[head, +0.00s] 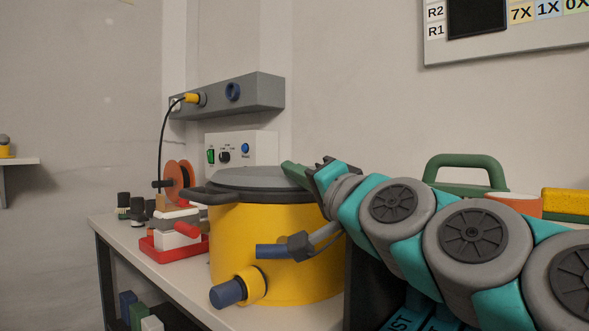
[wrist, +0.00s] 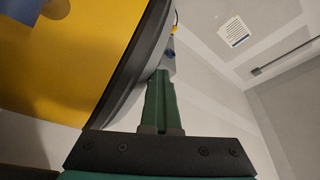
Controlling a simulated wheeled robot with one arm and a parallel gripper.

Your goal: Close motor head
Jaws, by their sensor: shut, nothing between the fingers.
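The motor head appears to be the grey lid (head: 248,178) on top of the yellow drum (head: 262,235) in the middle of the head view. It looks nearly level; I cannot tell whether it is fully seated. In the wrist view, its dark rim (wrist: 128,75) curves past the yellow drum wall (wrist: 75,55). My gripper (head: 288,170) is at the right side of the lid, its green fingers shut and empty. In the wrist view, the gripper's fingers (wrist: 164,80) lie right beside the dark rim; contact is unclear. The far right edge of the lid is hidden behind my gripper.
The drum stands on a white bench (head: 180,280). A blue-tipped hose port (head: 238,287) sticks out in front. A red-based device (head: 175,238) and an orange reel (head: 178,180) stand left. A white control box (head: 240,147) stands behind. A green handle (head: 465,165) shows at right.

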